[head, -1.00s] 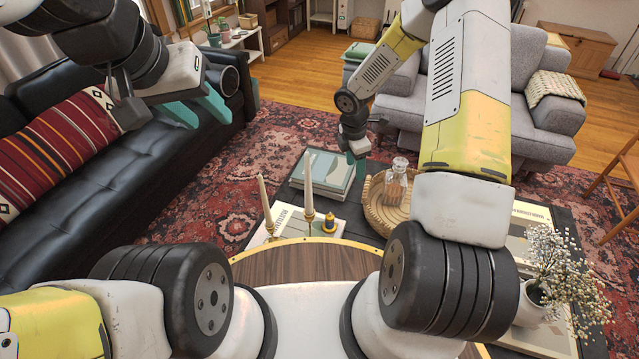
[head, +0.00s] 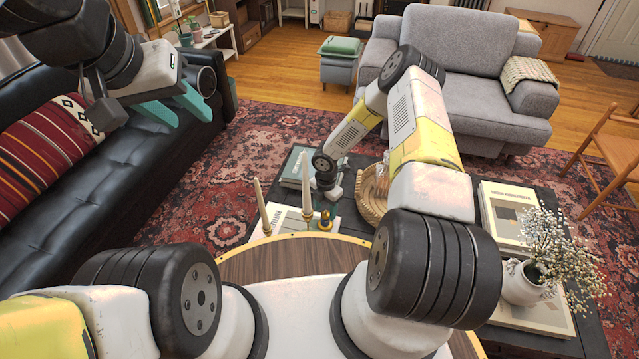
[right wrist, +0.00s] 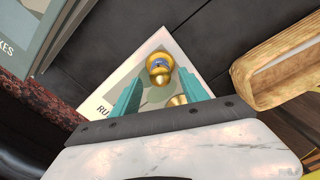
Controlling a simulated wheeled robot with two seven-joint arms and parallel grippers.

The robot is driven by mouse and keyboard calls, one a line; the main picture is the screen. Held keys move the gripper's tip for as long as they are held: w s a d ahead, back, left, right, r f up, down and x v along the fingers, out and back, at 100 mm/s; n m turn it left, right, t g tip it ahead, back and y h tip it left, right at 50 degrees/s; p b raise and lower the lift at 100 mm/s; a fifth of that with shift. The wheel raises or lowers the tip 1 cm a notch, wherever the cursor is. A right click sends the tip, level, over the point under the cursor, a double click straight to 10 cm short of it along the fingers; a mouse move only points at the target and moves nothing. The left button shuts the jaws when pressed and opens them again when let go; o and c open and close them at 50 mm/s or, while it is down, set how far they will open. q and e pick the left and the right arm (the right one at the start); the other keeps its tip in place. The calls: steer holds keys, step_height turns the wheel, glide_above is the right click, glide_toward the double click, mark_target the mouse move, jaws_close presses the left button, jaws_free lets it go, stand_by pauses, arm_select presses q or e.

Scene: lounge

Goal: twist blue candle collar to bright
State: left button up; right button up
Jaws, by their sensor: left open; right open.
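A small round gold holder (right wrist: 160,76) with a bit of blue near its top shows in the right wrist view. I take the blue part (right wrist: 157,67) for the candle collar, but its mark is too small to read. My right gripper (right wrist: 160,82) is open, with a teal finger on either side of the holder in the picture; I cannot tell whether they touch it. My left gripper (head: 194,118) is open and empty over the sofa side.
Books (head: 292,172) lie behind, and a vase of white flowers (head: 524,285) stands further right.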

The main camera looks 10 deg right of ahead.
steer(key=shift+f, duration=0.45)
jaws_close()
